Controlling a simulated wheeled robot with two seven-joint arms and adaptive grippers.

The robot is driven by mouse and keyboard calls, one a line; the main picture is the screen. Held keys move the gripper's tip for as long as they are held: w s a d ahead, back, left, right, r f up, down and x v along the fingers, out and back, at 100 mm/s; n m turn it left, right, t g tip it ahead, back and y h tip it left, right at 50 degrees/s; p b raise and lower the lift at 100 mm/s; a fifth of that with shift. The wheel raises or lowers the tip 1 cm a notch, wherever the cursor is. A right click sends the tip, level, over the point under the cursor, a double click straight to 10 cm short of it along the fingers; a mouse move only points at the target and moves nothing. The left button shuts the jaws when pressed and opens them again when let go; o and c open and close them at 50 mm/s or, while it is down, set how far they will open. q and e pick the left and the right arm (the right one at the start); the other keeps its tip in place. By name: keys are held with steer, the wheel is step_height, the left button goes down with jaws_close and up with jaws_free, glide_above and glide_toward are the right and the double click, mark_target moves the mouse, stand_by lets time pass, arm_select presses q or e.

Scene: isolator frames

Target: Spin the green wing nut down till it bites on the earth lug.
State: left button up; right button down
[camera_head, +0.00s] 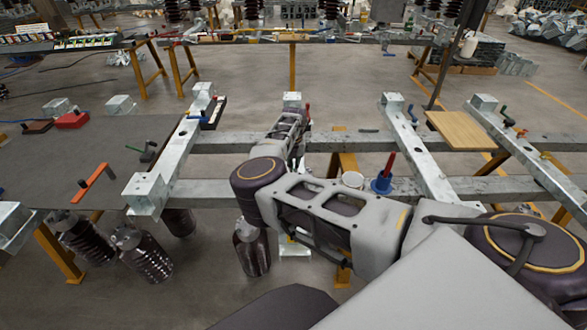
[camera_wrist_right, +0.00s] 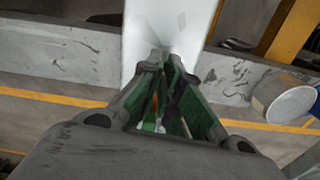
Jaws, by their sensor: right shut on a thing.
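My right gripper (camera_head: 299,115) is at the near side of a pale metal beam's end block (camera_head: 291,99). In the right wrist view its green-lined fingers (camera_wrist_right: 167,62) are drawn together at the tips, close over a bright metal beam (camera_wrist_right: 165,25). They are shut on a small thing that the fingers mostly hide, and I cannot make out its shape. I cannot pick out the green wing nut or the earth lug for certain. A red upright piece (camera_head: 308,112) stands just right of the gripper. My left gripper is not in view.
A wooden board (camera_head: 460,130) is at right, a grey mat (camera_head: 80,150) with tools at left.

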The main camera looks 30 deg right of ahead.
steer(key=shift+s+a+f, duration=0.15)
steer(key=shift+s+f, duration=0.45)
steer(key=shift+f, duration=0.1)
steer(key=c, duration=1.4)
jaws_free()
steer(key=shift+s+a, duration=0.15)
steer(key=shift+s, duration=0.05)
steer(key=shift+w+r, duration=0.2)
steer(key=shift+w, duration=0.15)
